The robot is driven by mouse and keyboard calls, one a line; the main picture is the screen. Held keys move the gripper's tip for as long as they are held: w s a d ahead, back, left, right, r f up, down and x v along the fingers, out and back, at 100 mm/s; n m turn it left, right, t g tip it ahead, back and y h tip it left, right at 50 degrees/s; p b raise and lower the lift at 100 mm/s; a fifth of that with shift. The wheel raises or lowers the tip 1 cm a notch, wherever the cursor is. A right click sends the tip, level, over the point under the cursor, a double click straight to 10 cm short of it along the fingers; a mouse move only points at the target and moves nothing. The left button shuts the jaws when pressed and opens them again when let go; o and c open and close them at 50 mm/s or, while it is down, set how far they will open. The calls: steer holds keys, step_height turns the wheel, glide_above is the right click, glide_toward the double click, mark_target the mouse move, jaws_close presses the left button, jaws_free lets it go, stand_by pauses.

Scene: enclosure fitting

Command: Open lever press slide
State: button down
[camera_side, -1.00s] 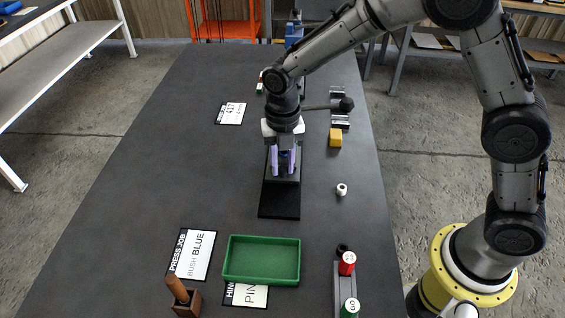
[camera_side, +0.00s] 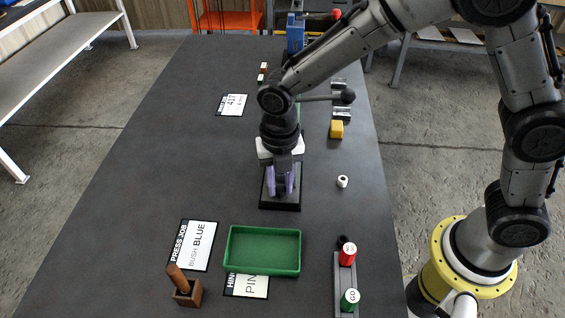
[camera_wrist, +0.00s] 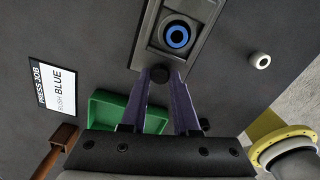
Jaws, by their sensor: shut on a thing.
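The press slide shows in the wrist view as a grey plate (camera_wrist: 205,20) with a square dark recess holding a blue-ringed bushing (camera_wrist: 176,36). A dark round knob (camera_wrist: 181,71) sits at its near end. My gripper (camera_wrist: 171,78) has its two purple fingers shut on this knob. In the side view my gripper (camera_side: 282,193) points down near the front end of the dark slide base (camera_side: 281,206). The press lever (camera_side: 347,96), with a black ball end, sticks out to the right behind my wrist. My arm hides most of the press body.
A green tray (camera_side: 264,271) lies in front, with the PRESS JOB BUSH BLUE card (camera_side: 196,246) at its left.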

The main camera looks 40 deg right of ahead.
steer(key=shift+s+a+f, duration=0.1)
steer(key=shift+s+a, duration=0.3)
steer(key=c, duration=0.7)
jaws_free()
steer(key=shift+o, duration=0.2)
step_height(320, 180, up, 14)
steer(key=shift+f, duration=0.1)
